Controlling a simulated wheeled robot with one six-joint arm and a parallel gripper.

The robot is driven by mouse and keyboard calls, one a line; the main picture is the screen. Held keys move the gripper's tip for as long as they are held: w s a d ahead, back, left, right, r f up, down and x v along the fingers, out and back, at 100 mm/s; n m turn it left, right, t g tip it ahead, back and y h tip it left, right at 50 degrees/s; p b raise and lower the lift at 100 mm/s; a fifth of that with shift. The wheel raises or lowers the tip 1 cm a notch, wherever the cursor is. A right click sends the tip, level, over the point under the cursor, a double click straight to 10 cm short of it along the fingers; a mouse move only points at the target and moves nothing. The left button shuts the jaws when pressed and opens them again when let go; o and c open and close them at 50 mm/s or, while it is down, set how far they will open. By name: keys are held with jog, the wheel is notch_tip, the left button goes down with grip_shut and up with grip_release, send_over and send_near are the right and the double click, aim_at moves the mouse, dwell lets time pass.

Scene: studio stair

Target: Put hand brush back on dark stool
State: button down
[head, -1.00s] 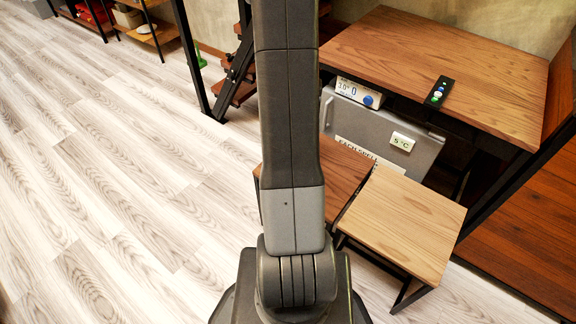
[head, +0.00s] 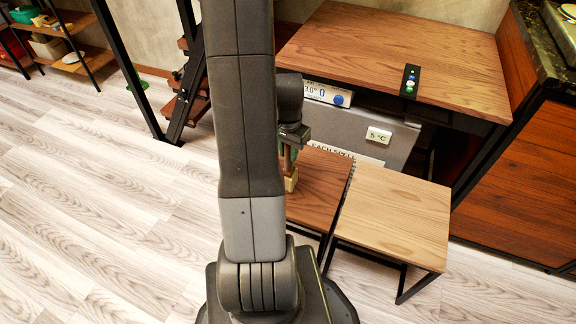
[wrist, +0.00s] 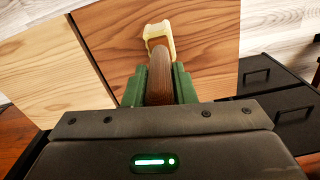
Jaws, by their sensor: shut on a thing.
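My gripper (head: 291,150) is shut on the hand brush's brown handle (wrist: 160,78), with its green fingers on either side in the wrist view. The brush's cream head (wrist: 160,38) points away from the gripper there, and hangs downward in the head view (head: 291,182). The dark stool (head: 318,205) is the redder-brown seat left of the lighter stool. The brush appears over the dark stool's seat (wrist: 225,60); I cannot tell whether it touches. My arm hides the seat's left part in the head view.
The lighter stool (head: 395,215) stands close on the right. Behind are a wooden table (head: 400,60) with a black button panel (head: 410,80) and a grey cabinet (head: 350,120) under it. A stair frame (head: 180,90) rises behind left. Pale floor (head: 90,200) is open at left.

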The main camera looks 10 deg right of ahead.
aim_at(288, 160)
jog(key=shift+f+b, duration=0.5)
jog(key=shift+f, duration=1.65)
jog(key=c, duration=1.2)
grip_release()
notch_tip(288, 160, up, 12)
jog(key=p, duration=0.3)
jog(key=shift+r, duration=0.2)
